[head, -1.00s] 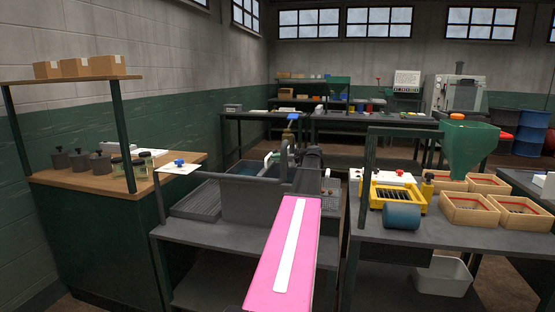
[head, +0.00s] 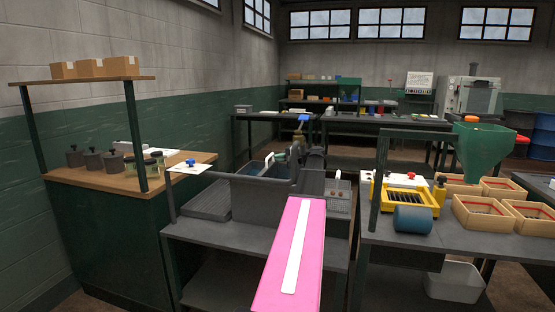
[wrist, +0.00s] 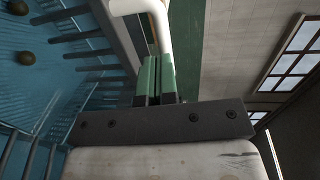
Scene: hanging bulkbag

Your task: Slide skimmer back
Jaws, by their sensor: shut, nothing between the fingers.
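A dark grey tank (head: 262,205) with blue water stands on the grey bench (head: 215,250). In the head view a small white handle-like part (head: 280,158) shows at the tank's rim; I cannot tell for sure that it is the skimmer. In the wrist view a curved white bar (wrist: 150,12) lies just beyond the green fingertips of my gripper (wrist: 157,62). The fingers are shut with nothing between them. I cannot tell whether they touch the bar. Blue water (wrist: 45,75) shows at the left. The rest of the skimmer is hidden or unclear.
Dark slats (wrist: 100,50) stand along the water in the wrist view, with brown round things (wrist: 22,55) beyond. A ribbed grey tray (head: 207,199) is left of the tank. A yellow machine (head: 408,195) and wooden boxes (head: 482,212) are on the right bench.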

